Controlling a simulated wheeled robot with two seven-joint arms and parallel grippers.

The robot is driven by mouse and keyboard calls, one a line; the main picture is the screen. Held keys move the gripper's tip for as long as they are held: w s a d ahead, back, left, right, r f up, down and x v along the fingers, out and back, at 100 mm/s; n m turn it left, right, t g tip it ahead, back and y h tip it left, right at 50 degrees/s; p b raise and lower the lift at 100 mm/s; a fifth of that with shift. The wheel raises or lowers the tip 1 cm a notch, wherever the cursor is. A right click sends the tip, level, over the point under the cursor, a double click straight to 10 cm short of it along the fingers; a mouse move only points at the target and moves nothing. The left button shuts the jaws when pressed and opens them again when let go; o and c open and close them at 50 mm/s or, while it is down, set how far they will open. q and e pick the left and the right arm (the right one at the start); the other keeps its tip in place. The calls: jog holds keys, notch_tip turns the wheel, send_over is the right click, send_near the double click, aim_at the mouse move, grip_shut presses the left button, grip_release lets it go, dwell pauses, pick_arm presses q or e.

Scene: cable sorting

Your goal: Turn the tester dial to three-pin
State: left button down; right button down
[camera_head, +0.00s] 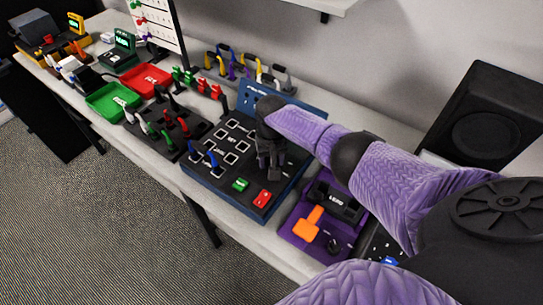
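A dark blue panel (206,178) with several white-outlined squares, a green button (240,184) and a red button (262,198) lies on the bench. My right gripper (271,172) points down over the panel's right part, behind the two buttons. Its dark fingers hide what is beneath them, and I cannot tell if they are open or shut, or touching anything. A purple device (298,229) with an orange lever (308,224), a small display and a black knob (334,246) sits to the right of the panel. No three-pin marking is readable. My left gripper is not in view.
A blue upright board (288,102) stands behind the panel. Left of it are a rack of cable plugs (180,128), a green tray (110,101) and a red tray (146,80). A black speaker (487,115) stands at right. The bench's front edge drops to carpet.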

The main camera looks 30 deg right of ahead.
dwell(0.4)
jog(key=c, duration=0.6)
grip_release()
jog(key=o, duration=0.4)
notch_tip(320, 180, up, 10)
jog(key=p, duration=0.4)
